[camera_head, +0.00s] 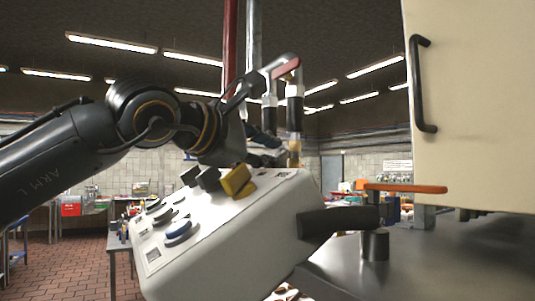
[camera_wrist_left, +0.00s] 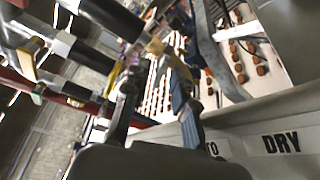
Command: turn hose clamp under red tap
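In the head view, a dull red lever (camera_head: 286,68) sits on a grey tap fitting at the top of the pipes. Below it hangs a black-sleeved hose (camera_head: 295,112), with a small brass-coloured clamp-like part (camera_head: 294,152) at its lower end. My left gripper (camera_head: 270,143) is beside this lower end, partly hidden by my wrist. In the left wrist view, my left gripper (camera_wrist_left: 157,75) has its two fingers apart, with a brass-yellow part (camera_wrist_left: 155,47) near and beyond the tips. I cannot tell whether they touch it. My right gripper is not in view.
A white control box (camera_head: 230,235) with knobs and a yellow block (camera_head: 236,181) stands just under my left gripper. A red pipe (camera_head: 230,45) rises behind. An orange lever (camera_head: 405,188) projects over the metal surface (camera_head: 440,260) at right, below a cream cabinet (camera_head: 470,100).

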